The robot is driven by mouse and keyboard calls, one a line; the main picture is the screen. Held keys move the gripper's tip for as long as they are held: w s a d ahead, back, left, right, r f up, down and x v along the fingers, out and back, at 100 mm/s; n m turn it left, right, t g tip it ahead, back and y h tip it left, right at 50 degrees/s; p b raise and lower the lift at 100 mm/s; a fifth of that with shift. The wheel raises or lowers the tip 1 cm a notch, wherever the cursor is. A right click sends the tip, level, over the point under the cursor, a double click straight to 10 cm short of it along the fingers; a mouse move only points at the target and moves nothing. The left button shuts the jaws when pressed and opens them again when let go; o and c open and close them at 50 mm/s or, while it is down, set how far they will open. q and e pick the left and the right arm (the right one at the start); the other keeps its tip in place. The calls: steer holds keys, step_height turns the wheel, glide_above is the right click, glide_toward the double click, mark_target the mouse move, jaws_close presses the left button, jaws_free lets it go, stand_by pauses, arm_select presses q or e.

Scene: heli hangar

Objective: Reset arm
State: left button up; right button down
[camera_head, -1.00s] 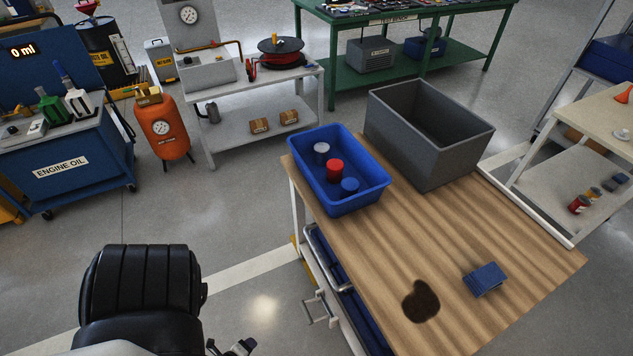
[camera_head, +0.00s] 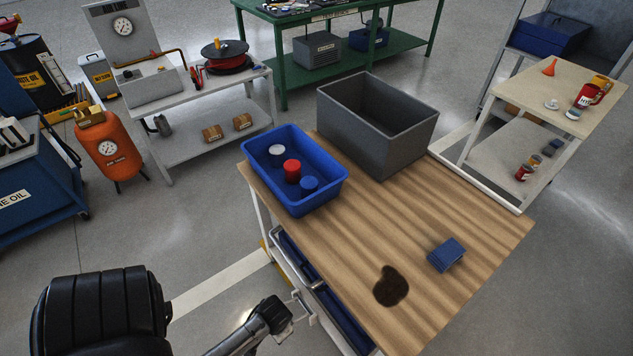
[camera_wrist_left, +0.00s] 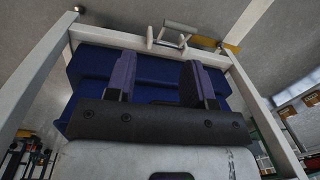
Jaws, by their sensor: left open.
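My left gripper (camera_wrist_left: 158,82) shows in the left wrist view with its two dark fingers apart and nothing between them. Beyond the fingers are blue drawers (camera_wrist_left: 160,68) framed by white posts, with a grey handle (camera_wrist_left: 174,29) at the top of the picture. In the head view, a grey and black part of my arm shows at the bottom, close to the drawer side of the wooden workbench (camera_head: 455,205). The fingers cannot be made out there. My right gripper is in neither view.
The bench holds a blue bin (camera_head: 331,185) with several cans, a grey crate (camera_head: 398,150), a folded blue cloth or sponge (camera_head: 446,254) and a dark stain (camera_head: 390,287). A cream cart (camera_head: 545,97) stands right. Open floor (camera_head: 150,235) lies left of the bench.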

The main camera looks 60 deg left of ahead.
arm_select(q)
steer(key=w+d+r+m+t+p, duration=0.1)
steer(key=w+d+r+t, duration=0.15)
steer(key=r, duration=0.55)
steer(key=w+d+r+m+t+p, duration=0.15)
steer(key=d+r, duration=0.25)
steer(key=r, duration=0.5)
steer(key=w+d+r+m+t+p, duration=0.1)
steer(key=d+r+m+p, duration=0.15)
steer(key=r, duration=0.55)
step_height(320, 180, up, 40)
steer(key=s+d+h+p, duration=0.1)
steer(key=s+d+p, duration=0.1)
steer(key=p, duration=3.7)
steer(key=shift+g, duration=0.4)
steer(key=shift+f, duration=0.1)
